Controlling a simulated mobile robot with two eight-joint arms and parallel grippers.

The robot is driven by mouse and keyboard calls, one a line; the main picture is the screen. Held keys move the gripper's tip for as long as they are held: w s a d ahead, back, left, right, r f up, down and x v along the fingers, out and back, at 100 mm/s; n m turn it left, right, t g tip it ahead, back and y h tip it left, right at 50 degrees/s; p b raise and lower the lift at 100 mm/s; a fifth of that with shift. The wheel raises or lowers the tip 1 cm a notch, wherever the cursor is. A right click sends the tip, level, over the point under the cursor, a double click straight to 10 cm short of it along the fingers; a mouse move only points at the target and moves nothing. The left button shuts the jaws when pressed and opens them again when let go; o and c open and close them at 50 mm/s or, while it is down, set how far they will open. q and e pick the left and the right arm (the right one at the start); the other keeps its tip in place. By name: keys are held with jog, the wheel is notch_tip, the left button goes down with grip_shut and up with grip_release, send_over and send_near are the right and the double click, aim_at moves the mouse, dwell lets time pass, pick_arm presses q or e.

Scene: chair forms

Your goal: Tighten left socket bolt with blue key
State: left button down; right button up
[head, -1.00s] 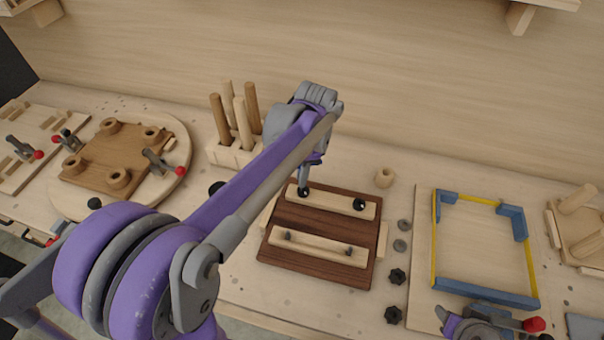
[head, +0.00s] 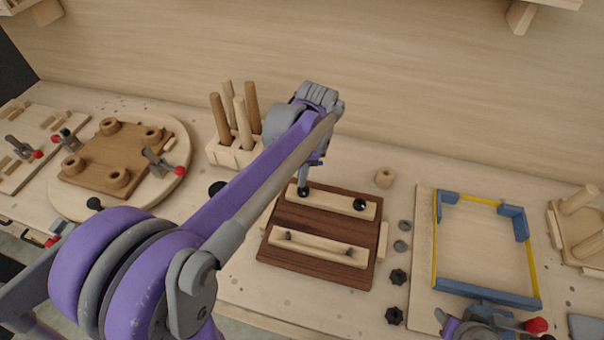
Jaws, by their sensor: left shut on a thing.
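A dark brown board (head: 317,224) lies on the bench and bears two pale rails. The back rail (head: 332,201) has a black round knob (head: 303,192) near its left end and another black knob (head: 360,204) near its right end. The front rail (head: 326,248) has two dark upright bolts, a left one (head: 288,236) and a right one (head: 350,251).
A peg block (head: 232,152) with several upright rods stands behind my left forearm. A blue-cornered yellow frame (head: 470,287) lies further right. A round board (head: 70,207) with clamps is at left.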

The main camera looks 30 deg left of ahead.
pick_arm(q)
jog(key=shift+r+p, duration=1.2)
jog(key=shift+r, duration=1.35)
pick_arm(e)
jog(key=r, duration=0.1)
jog(key=w+r, duration=0.1)
jog(key=r, duration=0.1)
jog(key=shift+w+r, duration=0.25)
jog(key=shift+w, duration=0.15)
jog(key=shift+f, duration=0.1)
